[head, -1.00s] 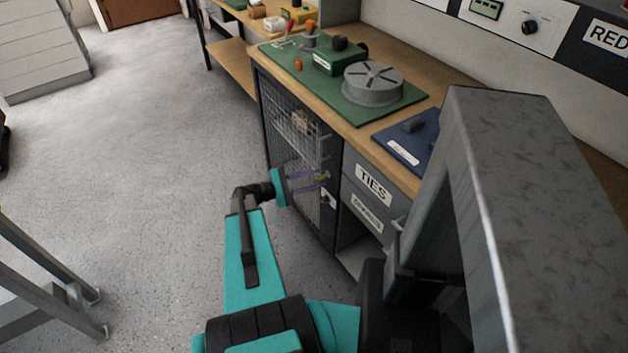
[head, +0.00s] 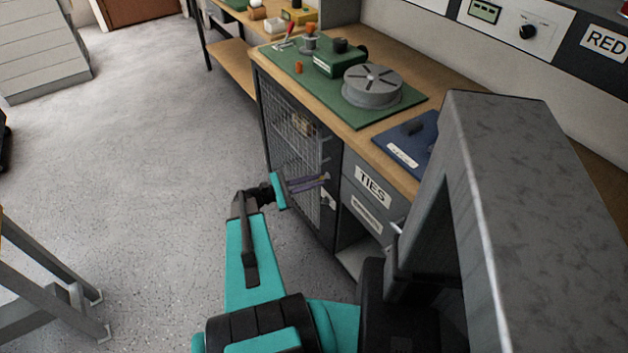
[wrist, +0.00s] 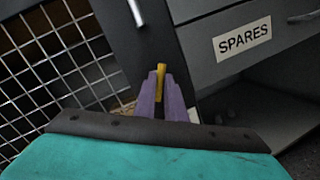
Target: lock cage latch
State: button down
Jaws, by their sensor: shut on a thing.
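The cage door (head: 285,135), a dark frame with wire mesh, is the front of the bench's left cabinet and appears closed. Its mesh fills the left of the wrist view (wrist: 60,65). The yellow latch (wrist: 161,80) is on the dark frame strip beside the mesh, at the door's right edge. My gripper (wrist: 162,92) has its purple fingers shut on the latch, with its yellow end showing beyond the fingertips. In the head view my gripper (head: 322,180) reaches the door's right edge from the left. The fingers hide the latch's lower part.
A drawer marked SPARES (wrist: 242,38) and a TIES drawer (head: 373,183) lie right of the door, above an open shelf. A green mat (head: 312,85) with a round grey fixture (head: 373,86) is on the bench. The floor left of the cage is clear.

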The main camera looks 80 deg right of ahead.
jog(key=n+p, duration=0.1)
jog(key=n, duration=0.2)
jog(key=n+h+p, duration=0.1)
jog(key=n+p, duration=0.1)
jog(key=n, duration=0.1)
jog(key=shift+f+g+h, duration=0.15)
jog(key=shift+g+h, duration=0.15)
jog(key=shift+g, duration=0.1)
jog(key=shift+n, duration=0.4)
jog(key=c, duration=1.8)
grip_release()
jog(key=b+v, duration=0.1)
jog(key=v, duration=1.2)
jog(key=shift+w+a+b, duration=0.3)
jog(key=shift+b, duration=0.05)
